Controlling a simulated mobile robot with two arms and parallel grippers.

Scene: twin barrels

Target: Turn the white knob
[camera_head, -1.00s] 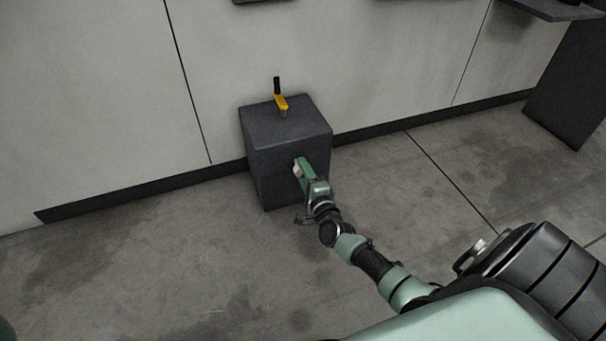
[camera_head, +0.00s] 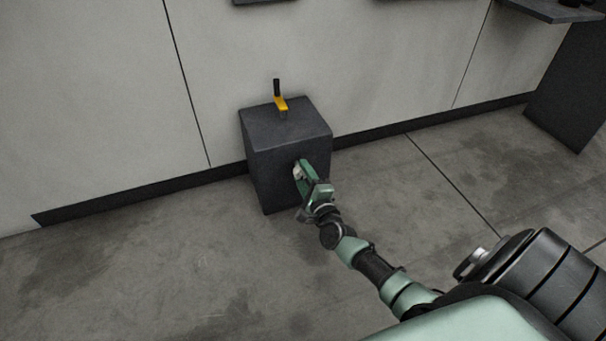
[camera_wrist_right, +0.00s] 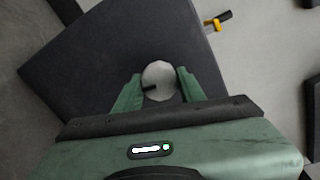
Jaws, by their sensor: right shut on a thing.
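The white knob (camera_wrist_right: 159,79) is round with a dark mark on its left side. It sits on the front face of a dark grey box (camera_head: 290,150) that stands on the floor against the wall. My right gripper (camera_head: 299,170) is at that face, shut on the knob. In the right wrist view its two green fingers (camera_wrist_right: 158,90) lie on either side of the knob. In the head view the gripper hides most of the knob. My left gripper is not in view.
A yellow crank with a black handle (camera_head: 280,101) stands on top of the box. It also shows in the right wrist view (camera_wrist_right: 214,23). The pale wall (camera_head: 90,100) is right behind the box. Floor (camera_head: 180,270) to the left is clear.

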